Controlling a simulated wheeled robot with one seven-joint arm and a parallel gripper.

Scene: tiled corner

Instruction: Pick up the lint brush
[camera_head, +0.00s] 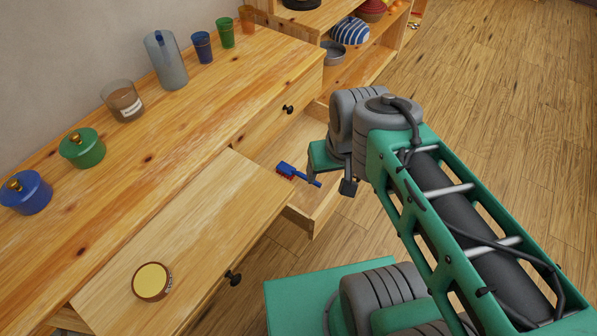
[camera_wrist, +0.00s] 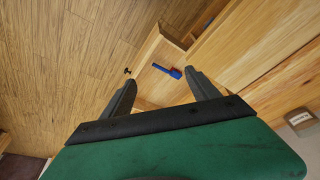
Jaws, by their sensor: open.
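The lint brush (camera_head: 297,174) has a blue handle and back with red on its underside. It lies in an open wooden drawer (camera_head: 318,201) below the dresser top. In the wrist view the lint brush (camera_wrist: 167,71) shows as a small blue shape ahead of the fingers, nearer the right one. My gripper (camera_head: 335,178) is above the right side of the drawer, right of the brush in the head view. In the wrist view my gripper (camera_wrist: 160,88) has its two dark fingers wide apart, with nothing between them.
Another pulled-out surface (camera_head: 180,235) carries a round yellow-lidded jar (camera_head: 152,282). The dresser top holds a green pot (camera_head: 82,148), a blue pot (camera_head: 26,192), a candle jar (camera_head: 122,101), a grey pitcher (camera_head: 165,61) and several cups. Shelves stand behind; wooden floor (camera_head: 500,110) is clear at right.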

